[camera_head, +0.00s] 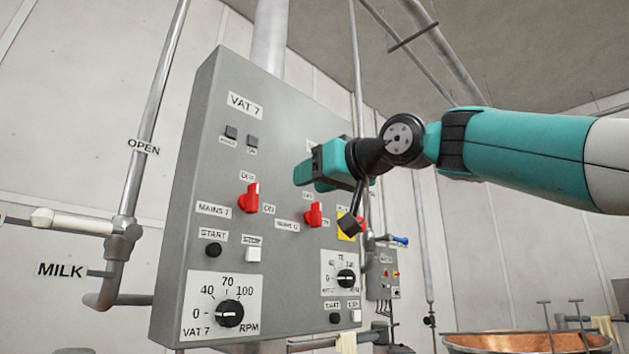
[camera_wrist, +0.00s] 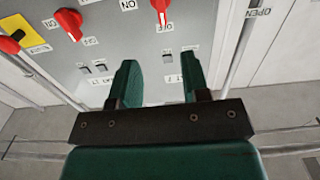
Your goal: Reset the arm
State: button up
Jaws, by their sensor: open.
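My arm reaches in from the right in the head view, and my teal gripper (camera_head: 318,168) is in front of the upper right part of the grey VAT 7 control panel (camera_head: 190,170). In the wrist view my gripper (camera_wrist: 158,85) has its two green fingers apart with nothing between them. The panel fills the upper part of that view behind the fingers. The gripper hides part of the panel's labels in the head view. I cannot tell the exact gap between the fingers and the panel.
The panel carries a left red switch (camera_head: 249,198), a middle red switch (camera_head: 314,214) and black dials, including the VAT 7 dial (camera_head: 229,313). A milk pipe with a white handle (camera_head: 75,222) is at left. A copper vat (camera_head: 525,343) is at lower right.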

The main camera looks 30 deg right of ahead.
jog(key=s+a+f+g, duration=0.1)
jog(key=a+f+g, duration=0.3)
jog(key=f, duration=0.9)
jog(key=s+a+f+g, duration=0.1)
jog(key=a+f+g, duration=0.25)
jog(key=f, duration=0.85)
jog(key=s+a+f+n+g, duration=0.1)
jog(key=s+f+g, duration=0.4)
jog(key=s+f, duration=0.5)
jog(key=s+a+f+n+g+h, duration=0.1)
jog(key=s+f+g, duration=0.3)
jog(key=s+f, duration=0.6)
notch_tip(320, 180, down, 4)
jog(key=shift+s+r+n+g, duration=0.15)
jog(key=shift+s+n+g, duration=0.15)
jog(key=shift+n, duration=0.3)
